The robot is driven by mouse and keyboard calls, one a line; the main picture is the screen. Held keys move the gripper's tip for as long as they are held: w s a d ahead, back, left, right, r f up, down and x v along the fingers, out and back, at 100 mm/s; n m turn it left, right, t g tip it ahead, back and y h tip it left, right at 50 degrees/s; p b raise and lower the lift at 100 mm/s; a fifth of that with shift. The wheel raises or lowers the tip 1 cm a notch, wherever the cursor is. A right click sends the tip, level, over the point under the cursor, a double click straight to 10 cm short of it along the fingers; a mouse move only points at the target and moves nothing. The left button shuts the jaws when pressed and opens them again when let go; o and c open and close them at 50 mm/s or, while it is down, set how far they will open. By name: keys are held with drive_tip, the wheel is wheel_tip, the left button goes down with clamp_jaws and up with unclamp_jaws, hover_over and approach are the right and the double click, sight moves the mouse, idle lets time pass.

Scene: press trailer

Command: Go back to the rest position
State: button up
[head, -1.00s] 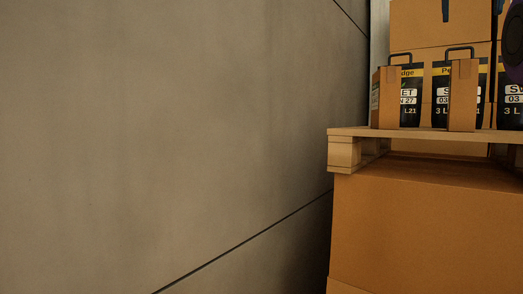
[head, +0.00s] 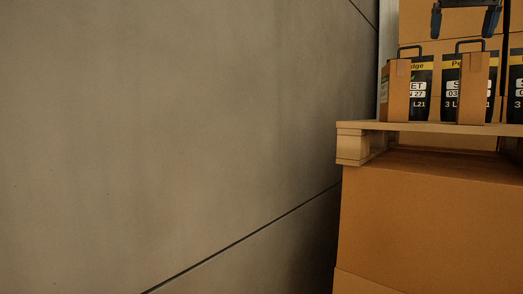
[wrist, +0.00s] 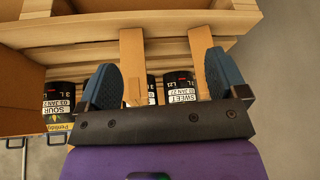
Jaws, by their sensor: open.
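My gripper (head: 463,20) hangs at the top right of the head view, its two dark blue fingers spread apart with nothing between them. It sits above the black containers and in front of a large carton. In the wrist view my gripper (wrist: 160,76) shows both fingers wide open. Beyond them are a black container labelled SWEET (wrist: 181,99) and an upright cardboard strip (wrist: 133,65). No contact with either is visible. A container labelled SOUR (wrist: 60,107) is left of the fingers.
A wooden pallet (head: 352,146) rests on a large cardboard box (head: 430,215) at the right. Black containers (head: 419,85) with handles and cardboard pieces stand on it. Stacked cartons (head: 418,18) are behind. A plain grey wall (head: 180,120) fills the left.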

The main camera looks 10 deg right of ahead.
drive_tip(key=s+a+f+n, duration=0.2)
drive_tip(key=s+a+f, duration=0.3)
drive_tip(key=f, duration=0.7)
drive_tip(key=s+a+f+n+y, duration=0.1)
drive_tip(key=s+a+f, duration=0.3)
drive_tip(key=a+f, duration=0.4)
drive_tip(key=s+a+f+n+t+y, duration=0.1)
drive_tip(key=s+a+f+n, duration=0.3)
drive_tip(key=f, duration=1.2)
drive_tip(key=s+a, duration=0.1)
drive_tip(key=a, duration=0.2)
drive_tip(key=shift+s+a+f, duration=0.15)
drive_tip(key=shift+s+f, duration=0.2)
drive_tip(key=shift+f, duration=0.05)
